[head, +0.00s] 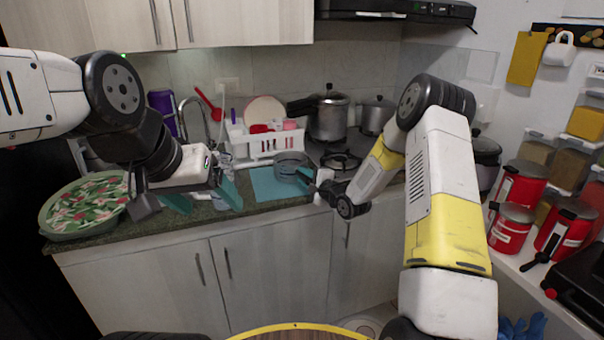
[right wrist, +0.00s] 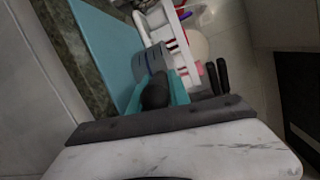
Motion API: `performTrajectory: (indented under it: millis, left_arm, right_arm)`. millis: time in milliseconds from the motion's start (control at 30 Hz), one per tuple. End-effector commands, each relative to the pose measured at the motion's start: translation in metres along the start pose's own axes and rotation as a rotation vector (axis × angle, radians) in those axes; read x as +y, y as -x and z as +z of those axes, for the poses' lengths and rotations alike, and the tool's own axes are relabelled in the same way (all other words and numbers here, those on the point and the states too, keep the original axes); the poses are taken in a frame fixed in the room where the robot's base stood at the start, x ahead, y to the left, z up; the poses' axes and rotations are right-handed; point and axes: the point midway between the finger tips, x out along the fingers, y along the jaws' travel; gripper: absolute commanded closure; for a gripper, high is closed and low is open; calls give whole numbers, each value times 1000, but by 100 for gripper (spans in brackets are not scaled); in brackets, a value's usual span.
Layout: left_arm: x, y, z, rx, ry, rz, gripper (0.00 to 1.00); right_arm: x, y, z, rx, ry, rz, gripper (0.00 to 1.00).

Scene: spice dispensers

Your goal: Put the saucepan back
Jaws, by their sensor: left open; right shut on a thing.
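The saucepan (head: 291,160) is small and grey. It is at the right end of the teal mat (head: 266,188) on the counter; I cannot tell whether it touches the mat. My right gripper (head: 305,176) is shut on its dark handle. In the right wrist view the black handle (right wrist: 156,92) sits between the teal fingers, with part of the grey pan (right wrist: 148,58) beyond. My left gripper (head: 206,198) is open and empty by the counter's front edge, left of the mat.
A white dish rack (head: 262,147) stands behind the mat. To its right, a stove burner (head: 340,161) looks bare; a pressure cooker (head: 328,120) and a pot (head: 377,116) stand behind it. A patterned round tray (head: 50,222) is at the left. Red canisters (head: 511,230) line the right counter.

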Motion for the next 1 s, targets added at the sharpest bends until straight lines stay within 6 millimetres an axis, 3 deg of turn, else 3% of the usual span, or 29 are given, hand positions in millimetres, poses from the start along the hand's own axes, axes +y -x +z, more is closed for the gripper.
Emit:
performTrajectory:
  millis: [33,100,133,533,1000]
  left_arm:
    - [0,0,0,0,0,0,24]
    - [0,0,0,0,0,0,24]
    - [0,0,0,0,0,0,24]
    - [0,0,0,0,0,0,24]
    - [0,0,0,0,0,0,24]
  right_arm:
    - [0,0,0,0,0,0,72]
    - [0,0,0,0,0,0,58]
    - [0,0,0,0,0,0,56]
    - [-2,5,0,1,-1,1,56]
    - [-3,96,0,3,-1,0,56]
